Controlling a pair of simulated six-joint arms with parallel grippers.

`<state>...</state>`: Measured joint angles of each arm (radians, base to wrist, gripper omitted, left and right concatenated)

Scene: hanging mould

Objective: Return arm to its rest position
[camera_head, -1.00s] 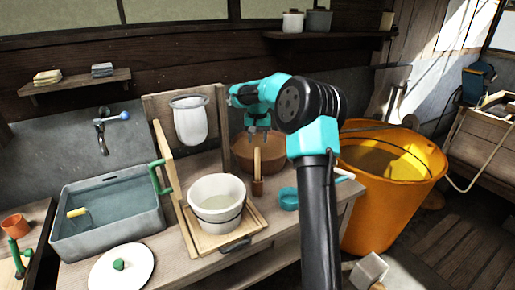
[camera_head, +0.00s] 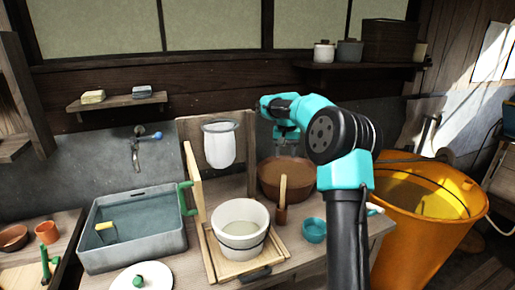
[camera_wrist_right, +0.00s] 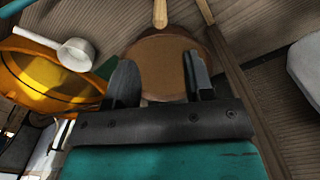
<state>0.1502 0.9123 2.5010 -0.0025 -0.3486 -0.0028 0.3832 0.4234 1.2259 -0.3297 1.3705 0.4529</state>
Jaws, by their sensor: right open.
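My right arm, teal and black, rises from the bottom right of the head view and bends over the bench. My right gripper (camera_head: 287,143) hangs above the brown bowl (camera_head: 270,185) at the back of the bench. In the right wrist view the right gripper (camera_wrist_right: 160,85) has its two dark fingers spread, with nothing between them but the brown bowl (camera_wrist_right: 163,62) beyond. My left gripper is not in view.
A white hanging mould (camera_head: 219,147) is on a wooden board left of the gripper. A white bucket (camera_head: 240,212) stands on a wooden tray (camera_head: 222,268). A large orange tub (camera_head: 420,225) is at right, a grey basin (camera_head: 135,258) at left.

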